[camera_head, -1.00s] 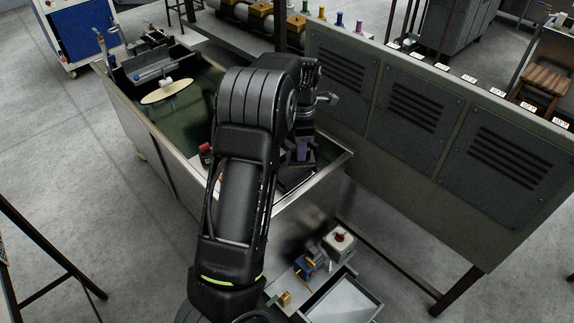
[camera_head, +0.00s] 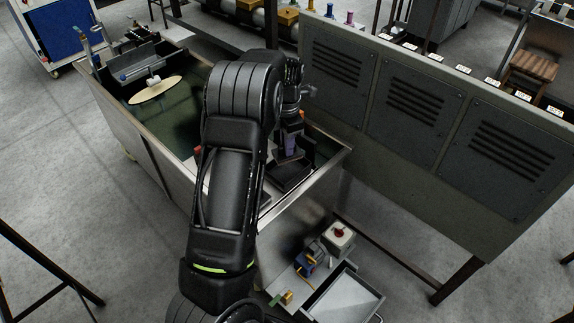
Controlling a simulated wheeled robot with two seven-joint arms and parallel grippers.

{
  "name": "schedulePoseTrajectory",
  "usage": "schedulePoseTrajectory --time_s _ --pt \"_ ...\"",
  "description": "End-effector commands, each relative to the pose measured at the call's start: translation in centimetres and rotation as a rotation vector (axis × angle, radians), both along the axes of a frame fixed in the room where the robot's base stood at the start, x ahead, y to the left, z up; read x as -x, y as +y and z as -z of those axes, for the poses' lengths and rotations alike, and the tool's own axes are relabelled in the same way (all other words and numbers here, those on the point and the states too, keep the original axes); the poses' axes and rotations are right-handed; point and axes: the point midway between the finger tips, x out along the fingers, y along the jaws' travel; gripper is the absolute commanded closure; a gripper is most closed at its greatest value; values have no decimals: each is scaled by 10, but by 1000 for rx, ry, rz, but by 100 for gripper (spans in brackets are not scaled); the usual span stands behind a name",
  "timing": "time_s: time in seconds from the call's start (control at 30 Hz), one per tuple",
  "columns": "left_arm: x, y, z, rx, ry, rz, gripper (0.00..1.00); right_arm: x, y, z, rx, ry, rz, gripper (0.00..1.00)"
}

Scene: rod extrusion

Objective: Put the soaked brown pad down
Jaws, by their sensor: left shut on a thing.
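My left arm reaches in from the bottom over a metal-walled tank (camera_head: 170,165). My left gripper (camera_head: 291,150) points down at the tank's near right corner, partly behind my own wrist. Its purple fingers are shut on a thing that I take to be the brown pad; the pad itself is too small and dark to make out. Just below the fingers is a dark, shallow tray (camera_head: 294,182) at the tank's end. I cannot tell whether the held thing touches it. My right gripper is not in view.
Dark liquid fills the tank, with a pale oval disc (camera_head: 155,90) at its far end. A grey louvred cabinet (camera_head: 410,110) stands close on the right. Below the tank are a box with a red button (camera_head: 339,236) and an empty metal tray (camera_head: 345,298). Open floor lies left.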

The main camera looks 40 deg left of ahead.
Motion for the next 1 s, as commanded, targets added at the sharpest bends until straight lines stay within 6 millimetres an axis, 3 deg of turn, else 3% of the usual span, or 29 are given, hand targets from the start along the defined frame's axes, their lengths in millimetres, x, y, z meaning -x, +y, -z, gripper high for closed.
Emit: schedulePoseTrajectory --time_s 0.2,0.57,0.8,1.0 --pt "0 0 33 0 1 1 100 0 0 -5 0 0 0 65" --pt "0 0 39 0 0 1 100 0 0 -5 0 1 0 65" --pt "1 0 68 1 3 1 100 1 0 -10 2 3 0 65" --pt "-1 0 74 0 -1 2 100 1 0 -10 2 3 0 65"
